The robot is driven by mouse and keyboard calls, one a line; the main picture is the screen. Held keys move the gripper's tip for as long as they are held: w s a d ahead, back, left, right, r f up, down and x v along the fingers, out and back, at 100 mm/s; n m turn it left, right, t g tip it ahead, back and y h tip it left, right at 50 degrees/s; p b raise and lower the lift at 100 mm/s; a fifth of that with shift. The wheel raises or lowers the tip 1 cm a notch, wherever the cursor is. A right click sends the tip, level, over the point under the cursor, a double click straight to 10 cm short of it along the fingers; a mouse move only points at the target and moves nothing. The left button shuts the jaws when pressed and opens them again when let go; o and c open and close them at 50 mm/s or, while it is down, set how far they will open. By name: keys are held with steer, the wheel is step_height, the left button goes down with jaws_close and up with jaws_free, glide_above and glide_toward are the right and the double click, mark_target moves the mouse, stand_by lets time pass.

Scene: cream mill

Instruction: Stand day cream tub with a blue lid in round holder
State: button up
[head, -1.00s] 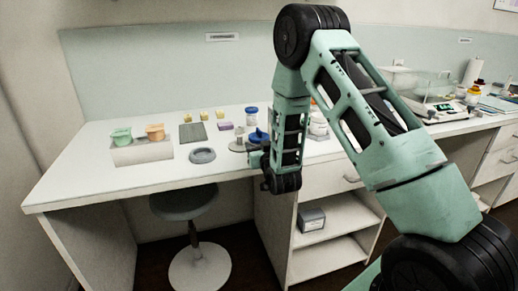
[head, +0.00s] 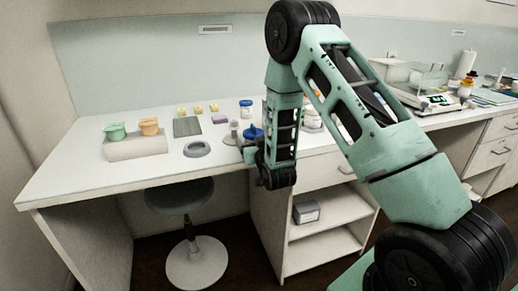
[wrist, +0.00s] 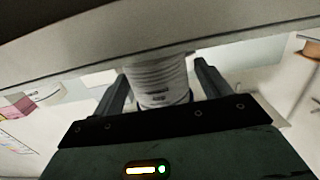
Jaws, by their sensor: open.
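A white tub with a blue lid (head: 246,103) stands upright at the back of the bench. A second blue-topped item (head: 253,131) is just behind my gripper (head: 246,149), partly hidden by the arm. The round holder (head: 197,149), a low grey ring, lies empty near the bench's front edge, left of my gripper. In the wrist view, a white ribbed tub (wrist: 159,78) with small dark print shows between the spread fingers of my gripper (wrist: 160,80). A gap shows on each side. I cannot tell which blue-topped item this is.
A pale block (head: 137,147) with green and orange tubs stands at left. A grey mat (head: 187,127), several yellow cubes (head: 198,109) and a purple block (head: 220,119) lie behind the holder. A small grey stand (head: 233,133) is close to my gripper. A stool (head: 180,199) is below.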

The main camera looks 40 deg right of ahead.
steer(key=p+v, duration=0.2)
steer(key=v, duration=1)
